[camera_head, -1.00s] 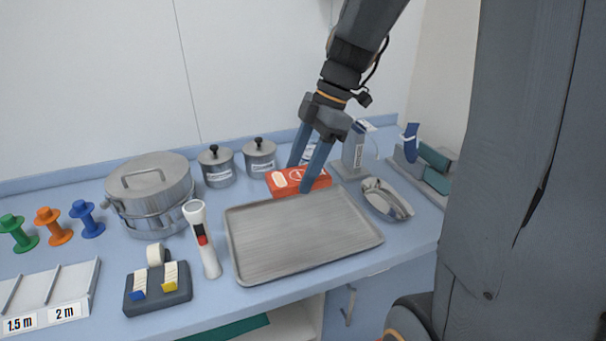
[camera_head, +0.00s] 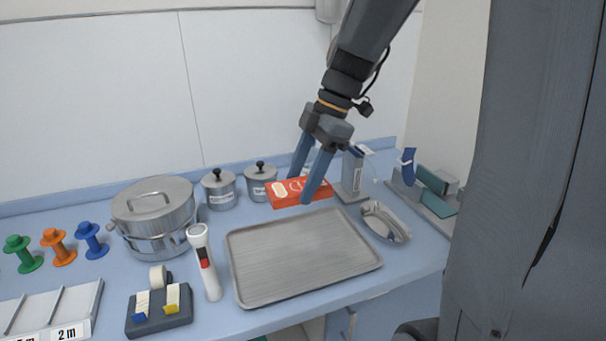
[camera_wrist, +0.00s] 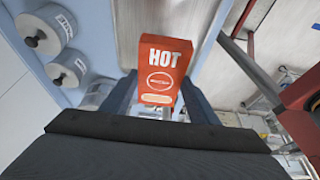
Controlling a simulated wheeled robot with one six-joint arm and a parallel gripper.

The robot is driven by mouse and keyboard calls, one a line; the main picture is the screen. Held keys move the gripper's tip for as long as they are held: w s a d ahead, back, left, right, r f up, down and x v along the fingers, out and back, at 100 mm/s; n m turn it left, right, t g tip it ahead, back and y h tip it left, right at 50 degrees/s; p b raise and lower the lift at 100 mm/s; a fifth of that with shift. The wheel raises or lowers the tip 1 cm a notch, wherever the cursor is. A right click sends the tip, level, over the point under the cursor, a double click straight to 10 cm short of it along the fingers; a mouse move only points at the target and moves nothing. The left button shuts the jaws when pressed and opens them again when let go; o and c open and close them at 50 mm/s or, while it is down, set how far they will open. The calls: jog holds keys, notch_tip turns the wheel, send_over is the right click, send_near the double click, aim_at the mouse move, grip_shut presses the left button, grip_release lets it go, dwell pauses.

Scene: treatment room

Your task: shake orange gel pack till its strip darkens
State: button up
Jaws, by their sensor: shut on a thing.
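The orange gel pack (camera_head: 286,191) is held between the two blue fingers of my gripper (camera_head: 311,185), above the back edge of the metal tray. In the wrist view the pack (camera_wrist: 165,62) shows the word HOT, a round mark and a pale, cream-coloured strip (camera_wrist: 156,99) near the fingers. The strip looks light, not dark. My gripper (camera_wrist: 155,95) is shut on the pack from both sides.
The empty metal tray (camera_head: 300,262) lies below. A steel kidney dish (camera_head: 386,222) is to its right, a white torch (camera_head: 204,262) to its left. Lidded canisters (camera_head: 219,190) and a big pot (camera_head: 153,214) stand behind. A dispenser box (camera_head: 353,172) stands right of the pack.

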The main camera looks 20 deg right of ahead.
aim_at(303, 181)
jog(key=shift+w+d+f, duration=0.1)
jog(key=shift+w+f, duration=0.55)
jog(key=shift+f, duration=0.1)
jog(key=r, duration=0.5)
jog(key=shift+w, duration=0.35)
jog(key=f, duration=0.2)
jog(key=s+f, duration=0.1)
jog(key=f, duration=0.1)
jog(key=s+f, duration=0.1)
jog(key=shift+f, duration=0.4)
jog(key=w+r, duration=0.1)
jog(key=r, duration=0.1)
jog(key=shift+w+r, duration=0.4)
notch_tip(303, 181, up, 4)
jog(key=shift+s+f, duration=0.1)
jog(key=shift+f, duration=0.15)
jog(key=f, duration=0.1)
jog(key=s+f, duration=0.1)
jog(key=f, duration=0.2)
jog(key=shift+s+f, duration=0.4)
jog(key=shift+w+f, duration=0.85)
jog(key=shift+f, duration=0.05)
jog(key=shift+s+r, duration=0.15)
jog(key=shift+s, duration=0.2)
jog(key=shift+w, duration=0.15)
